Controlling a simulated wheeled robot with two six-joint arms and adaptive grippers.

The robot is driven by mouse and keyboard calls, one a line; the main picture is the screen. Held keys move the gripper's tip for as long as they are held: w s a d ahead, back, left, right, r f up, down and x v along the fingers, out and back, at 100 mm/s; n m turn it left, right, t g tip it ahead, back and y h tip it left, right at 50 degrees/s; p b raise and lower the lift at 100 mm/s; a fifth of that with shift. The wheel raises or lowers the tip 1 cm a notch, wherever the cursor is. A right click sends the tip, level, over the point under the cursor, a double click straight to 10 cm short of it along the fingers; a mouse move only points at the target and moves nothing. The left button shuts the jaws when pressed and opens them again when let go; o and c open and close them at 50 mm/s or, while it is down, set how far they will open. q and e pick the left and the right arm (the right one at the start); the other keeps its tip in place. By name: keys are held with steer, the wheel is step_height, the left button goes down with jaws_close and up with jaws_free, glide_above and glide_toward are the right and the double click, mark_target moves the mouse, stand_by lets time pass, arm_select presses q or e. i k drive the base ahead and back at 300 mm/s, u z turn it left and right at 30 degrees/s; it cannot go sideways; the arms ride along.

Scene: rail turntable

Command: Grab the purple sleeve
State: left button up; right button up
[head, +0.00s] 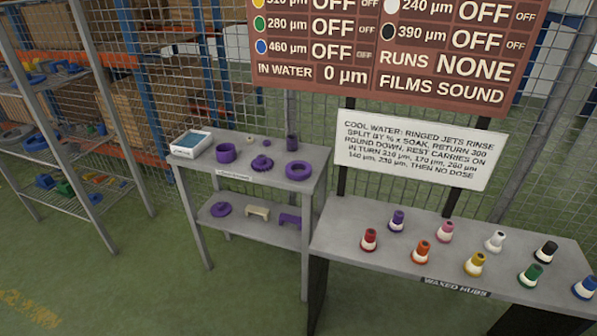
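Several purple parts stand on the top of a grey two-level stand (210,172) left of centre. Two could be the purple sleeve: a short, wide, open-topped cylinder (226,152) at the front left, and a narrower, darker upright cylinder (292,142) at the back right. I cannot tell which is meant. A toothed purple wheel (262,163) and a thick purple ring (299,171) lie near them. A hub with a purple top (397,220) stands on the separate table at right. Neither of my grippers is in view.
A white box with a blue top (190,145) sits at the stand's left end. The grey table (345,235) labelled "WAXED HUBS" holds several coloured hubs. Wire shelves (60,140) stand at left; a mesh fence is behind. Green floor (150,290) in front is clear.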

mark_target(292, 143)
steer(key=z, duration=0.55)
steer(key=k, duration=0.65)
steer(key=u, duration=0.05)
steer(key=i, duration=0.55)
steer(key=u, duration=0.85)
steer(key=i, duration=1)
steer(key=z, duration=0.9)
steer(key=i, duration=0.65)
steer(key=z, duration=0.8)
